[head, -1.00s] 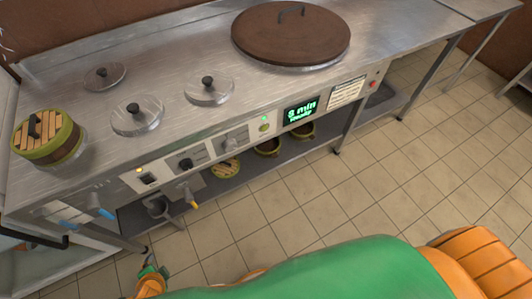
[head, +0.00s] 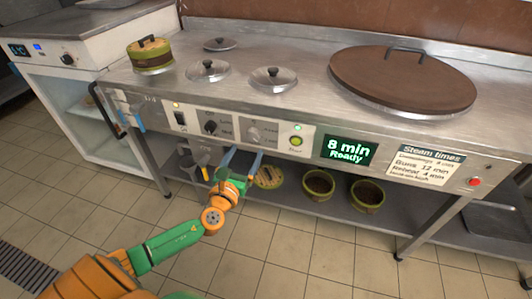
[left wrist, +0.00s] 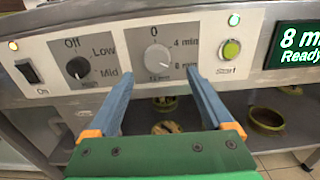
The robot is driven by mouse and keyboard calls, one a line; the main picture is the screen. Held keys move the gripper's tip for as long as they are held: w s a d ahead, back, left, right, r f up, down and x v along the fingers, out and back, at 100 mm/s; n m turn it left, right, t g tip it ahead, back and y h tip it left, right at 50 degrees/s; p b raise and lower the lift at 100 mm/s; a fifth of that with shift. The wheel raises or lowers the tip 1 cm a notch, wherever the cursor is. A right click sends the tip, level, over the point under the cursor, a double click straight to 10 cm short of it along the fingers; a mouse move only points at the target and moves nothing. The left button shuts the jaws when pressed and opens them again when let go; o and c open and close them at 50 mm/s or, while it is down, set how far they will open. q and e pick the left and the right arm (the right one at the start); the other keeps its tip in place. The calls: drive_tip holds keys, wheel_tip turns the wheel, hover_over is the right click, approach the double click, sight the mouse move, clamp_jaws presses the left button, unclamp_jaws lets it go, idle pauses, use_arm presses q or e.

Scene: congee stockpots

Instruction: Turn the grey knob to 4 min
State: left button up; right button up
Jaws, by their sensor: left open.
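The grey knob (left wrist: 158,58) is a round dial on the panel, with 0 above it, 4 min at upper right, 8 min at lower right and 12 min below. It also shows in the head view (head: 255,134). Its exact pointer direction is hard to tell. The display (head: 348,150) reads "8 min Ready". My left gripper (head: 243,160) is open in front of the panel, just below the knob. In the left wrist view its two blue fingers (left wrist: 160,80) stand either side of the knob's lower part, apart from it. My right gripper is not in view.
A black knob (left wrist: 77,68) marked Off, Low, Mid is to the left, with a switch (left wrist: 27,71) beyond it. A green start button (left wrist: 230,49) is to the right. Baskets (head: 319,184) sit on the shelf below. A steam-times card (head: 425,165) is beside the display.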

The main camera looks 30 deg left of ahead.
sight(252, 138)
use_arm(q)
drive_tip(key=x, duration=0.3)
drive_tip(key=b+x, duration=0.1)
drive_tip(key=x, duration=0.1)
drive_tip(key=shift+a+f, duration=0.25)
drive_tip(key=shift+a, duration=0.1)
drive_tip(key=shift+w+a+r, duration=0.1)
drive_tip(key=shift+w+r, duration=0.05)
drive_tip(key=shift+w, duration=0.4)
clamp_jaws()
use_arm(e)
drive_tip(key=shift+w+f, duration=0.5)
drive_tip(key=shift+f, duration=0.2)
